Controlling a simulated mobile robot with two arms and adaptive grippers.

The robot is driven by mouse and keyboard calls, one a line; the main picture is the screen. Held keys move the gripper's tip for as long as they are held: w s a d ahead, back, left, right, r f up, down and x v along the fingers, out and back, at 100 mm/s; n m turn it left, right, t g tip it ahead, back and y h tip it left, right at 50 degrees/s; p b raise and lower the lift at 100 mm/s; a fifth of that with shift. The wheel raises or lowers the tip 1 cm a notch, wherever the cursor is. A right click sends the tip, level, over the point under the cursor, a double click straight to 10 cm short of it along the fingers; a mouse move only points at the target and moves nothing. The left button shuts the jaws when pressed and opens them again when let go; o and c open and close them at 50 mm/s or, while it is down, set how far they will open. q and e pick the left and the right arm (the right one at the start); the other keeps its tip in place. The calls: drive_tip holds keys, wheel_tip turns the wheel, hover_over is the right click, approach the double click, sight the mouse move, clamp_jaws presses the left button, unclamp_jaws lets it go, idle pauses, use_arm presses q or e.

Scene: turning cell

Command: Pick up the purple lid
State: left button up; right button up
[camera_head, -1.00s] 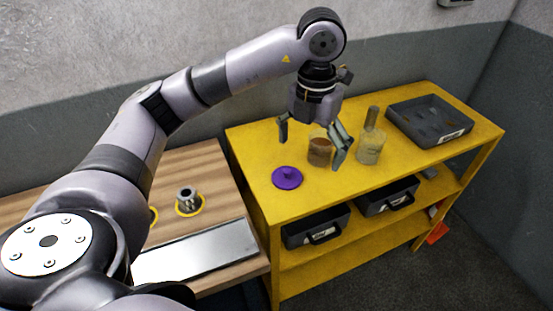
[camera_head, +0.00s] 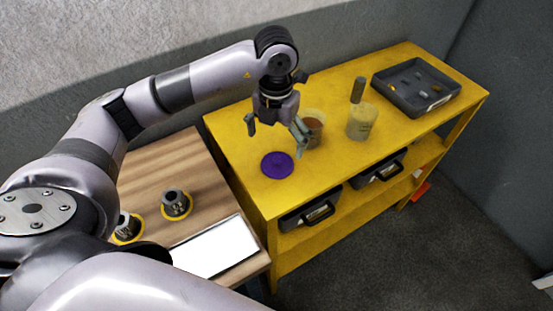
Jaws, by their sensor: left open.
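The purple lid (camera_head: 277,165) is a round disc with a small knob. It lies flat on the yellow bench top (camera_head: 330,180) near its left end. My left gripper (camera_head: 276,133) is open and empty, fingers pointing down, above and just behind the lid in the picture. It does not touch the lid. The right gripper is not in view.
A jar with brown contents (camera_head: 313,129) stands close to the right of my gripper. A pale jar with an upright handle (camera_head: 361,124) and a dark tray (camera_head: 418,88) with small parts stand further right. A wooden table (camera_head: 165,160) holds ringed metal parts.

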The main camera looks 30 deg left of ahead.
sight(276, 161)
use_arm(q)
drive_tip(key=shift+f, duration=0.65)
drive_tip(key=shift+s+d+f, duration=0.1)
drive_tip(key=shift+f, duration=0.45)
drive_tip(key=shift+f+p, duration=0.25)
drive_tip(key=shift+p, duration=0.25)
wheel_tip(276, 161, down, 4)
drive_tip(key=shift+s+r+p, duration=0.1)
drive_tip(key=shift+r+p, duration=0.05)
drive_tip(key=shift+p, duration=0.75)
drive_tip(key=shift+f, duration=0.5)
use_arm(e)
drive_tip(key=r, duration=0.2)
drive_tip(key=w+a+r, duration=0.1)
use_arm(q)
drive_tip(key=c, duration=0.9)
drive_tip(key=shift+c, duration=0.2)
drive_tip(key=shift+c, duration=0.5)
